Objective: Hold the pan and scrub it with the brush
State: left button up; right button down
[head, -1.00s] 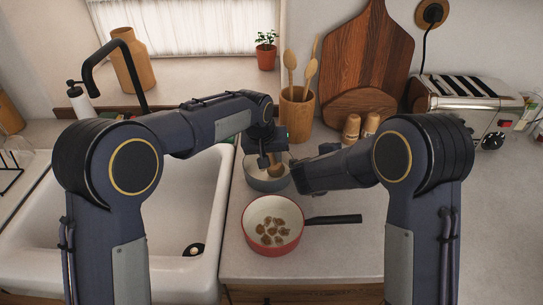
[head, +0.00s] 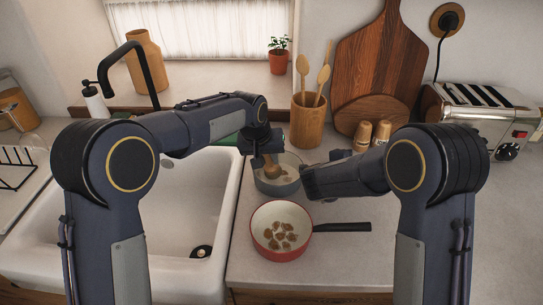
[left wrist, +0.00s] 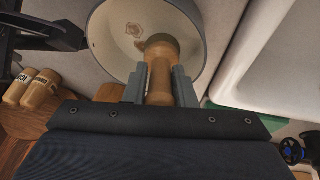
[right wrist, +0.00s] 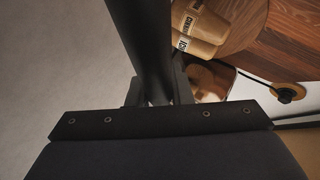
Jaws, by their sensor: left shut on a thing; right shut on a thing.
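A grey-blue pan with a pale inside (head: 292,180) stands on the counter behind the red pan. It shows from above in the left wrist view (left wrist: 100,35), with brown marks inside. My left gripper (head: 264,148) is shut on the wooden handle of the brush (head: 272,169). In the left wrist view the brush (left wrist: 160,50) reaches down into the pan; its bristles are hidden. My right gripper (right wrist: 158,98) is shut on a black handle (right wrist: 148,45). In the head view my right forearm hides most of this handle.
A red pan (head: 267,247) with several brown stains stands in front, its black handle pointing right. A white sink (head: 150,250) lies to the left. Behind are a utensil pot (head: 307,125), wooden boards (head: 375,70), two shakers (head: 362,136) and a toaster (head: 478,120).

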pick_arm(q)
jog(key=shift+s+a+f, duration=0.1)
jog(key=shift+s+a, duration=0.35)
jog(key=shift+s, duration=0.25)
jog(key=shift+s+d+f, duration=0.1)
jog(key=shift+s+d, duration=0.2)
jog(key=shift+s, duration=0.25)
jog(key=shift+s+d, duration=0.25)
jog(key=shift+s, duration=0.25)
jog(key=shift+s+d, duration=0.1)
jog(key=shift+d, duration=1.15)
jog(key=shift+w+d+r, duration=0.1)
jog(key=shift+w+d, duration=0.25)
jog(key=shift+w, duration=0.2)
jog(key=shift+w+d+r, duration=0.1)
jog(key=shift+w+d, duration=0.2)
jog(key=shift+w, duration=0.2)
jog(key=shift+s+a, duration=0.7)
jog(key=shift+s, duration=0.35)
jog(key=shift+a+f, duration=0.1)
